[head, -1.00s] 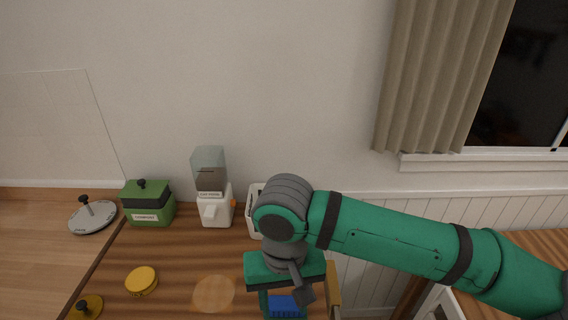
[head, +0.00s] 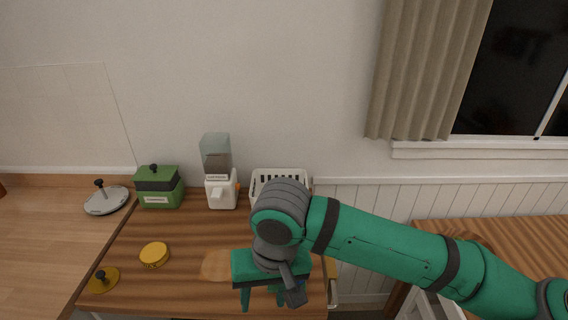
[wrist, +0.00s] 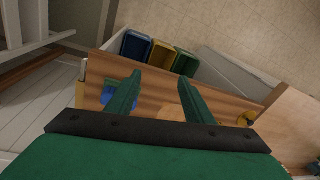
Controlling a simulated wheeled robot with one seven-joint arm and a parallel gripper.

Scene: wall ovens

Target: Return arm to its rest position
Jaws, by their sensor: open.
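My arm reaches in from the right in the head view. My gripper (head: 264,297) hangs down over the front right part of the wooden table (head: 180,240), fingers apart with nothing visible between them. In the wrist view my gripper (wrist: 160,78) shows two green fingers spread apart over the table. A blue object (wrist: 112,96) lies on the wood by the left finger there, partly hidden by it. In the head view my arm covers that spot.
A green box (head: 158,188), a white dispenser (head: 220,188) and a white basket (head: 280,178) stand along the back. A yellow lid (head: 154,254) and a knobbed yellow disc (head: 103,279) lie at left. Blue (wrist: 136,45), yellow (wrist: 161,55) and green (wrist: 185,62) bins stand beyond the table.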

